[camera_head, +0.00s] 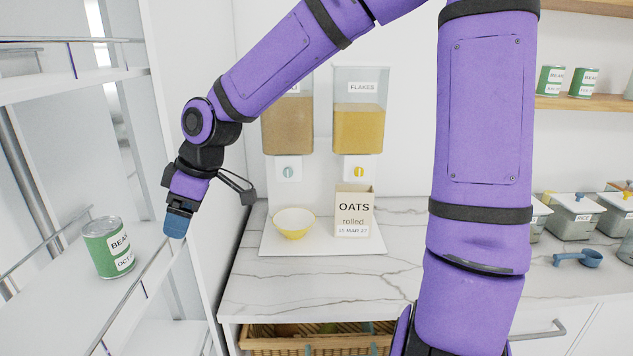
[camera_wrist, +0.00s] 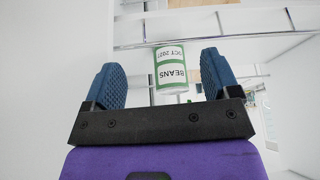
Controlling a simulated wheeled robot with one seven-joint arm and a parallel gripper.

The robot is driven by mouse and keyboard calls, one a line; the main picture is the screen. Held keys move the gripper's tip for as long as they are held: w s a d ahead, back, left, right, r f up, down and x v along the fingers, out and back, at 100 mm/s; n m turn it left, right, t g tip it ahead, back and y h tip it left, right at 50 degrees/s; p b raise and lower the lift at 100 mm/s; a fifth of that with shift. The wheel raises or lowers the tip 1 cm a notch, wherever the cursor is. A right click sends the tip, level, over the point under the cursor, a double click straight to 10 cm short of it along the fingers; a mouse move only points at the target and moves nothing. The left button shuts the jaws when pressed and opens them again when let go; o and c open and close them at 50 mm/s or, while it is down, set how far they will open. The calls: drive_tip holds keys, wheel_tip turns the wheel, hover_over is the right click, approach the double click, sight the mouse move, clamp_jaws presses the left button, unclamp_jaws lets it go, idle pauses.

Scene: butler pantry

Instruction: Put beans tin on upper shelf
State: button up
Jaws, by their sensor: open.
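A green beans tin (camera_head: 108,248) with a white label stands upright on a white wire-railed shelf (camera_head: 60,300) at the left in the head view. My gripper (camera_head: 176,224) is to the right of the tin, near the shelf's front rail, and apart from it. In the wrist view the tin (camera_wrist: 171,68) shows beyond and between the two blue fingertips of my open gripper (camera_wrist: 160,80), nothing between the pads. A higher shelf (camera_head: 70,84) of the same unit is above the tin, and the visible part is empty.
A thin metal rail (camera_head: 130,290) runs along the lower shelf's front edge. To the right, a marble counter (camera_head: 290,285) holds an oats box (camera_head: 353,212) and a yellow bowl (camera_head: 293,223). Other green tins (camera_head: 583,83) stand on a wooden shelf (camera_head: 590,106) at far right.

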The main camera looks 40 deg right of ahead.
drive_tip(key=s+d+r+m+t+h, duration=0.1)
drive_tip(key=s+d+r+m, duration=0.2)
drive_tip(key=s, duration=0.4)
drive_tip(key=s+d+r+m+h, duration=0.1)
drive_tip(key=s+d+r+m, duration=0.2)
drive_tip(key=s+d, duration=0.4)
drive_tip(key=s+d+r+m+t+h, duration=0.1)
drive_tip(key=s+d+r+m, duration=0.3)
drive_tip(key=s, duration=0.5)
drive_tip(key=shift+s+d+m+t+h, duration=0.2)
drive_tip(key=shift+d+m+t+h, duration=0.1)
drive_tip(key=shift+d+m+h, duration=0.4)
drive_tip(key=shift+a, duration=0.1)
